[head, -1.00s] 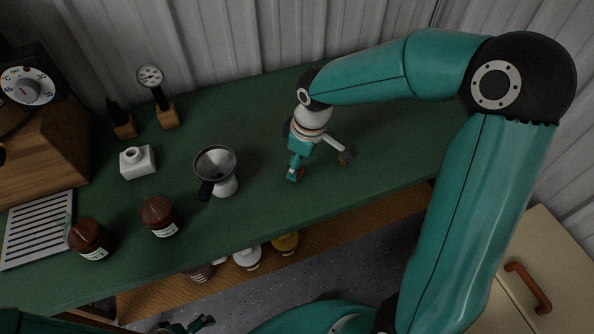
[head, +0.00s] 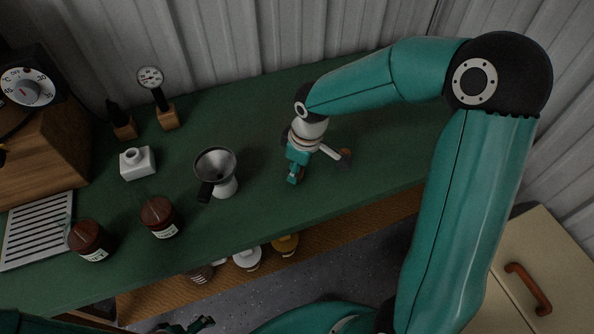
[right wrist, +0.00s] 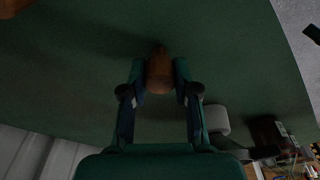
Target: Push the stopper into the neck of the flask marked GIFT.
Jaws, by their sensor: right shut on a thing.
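My right gripper (head: 295,177) is over the bench, right of the funnel. In the right wrist view, my right gripper (right wrist: 160,75) is shut on a brown stopper (right wrist: 159,76), held between its fingertips above the green top. Two round dark brown vessels with white labels, a nearer-left one (head: 90,240) and one beside it (head: 160,217), stand on the bench left of the gripper. Their lettering is too small to read, so I cannot tell which is marked GIFT. My left gripper (head: 201,323) shows only partly at the bottom edge; its jaw state is unclear.
A metal funnel (head: 216,165) on a pale base stands between the vessels and my right gripper. A white block with a neck (head: 138,162), a dial gauge (head: 151,77) and a slatted white tray (head: 38,228) are at the left. The green bench (head: 395,140) is clear at the right.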

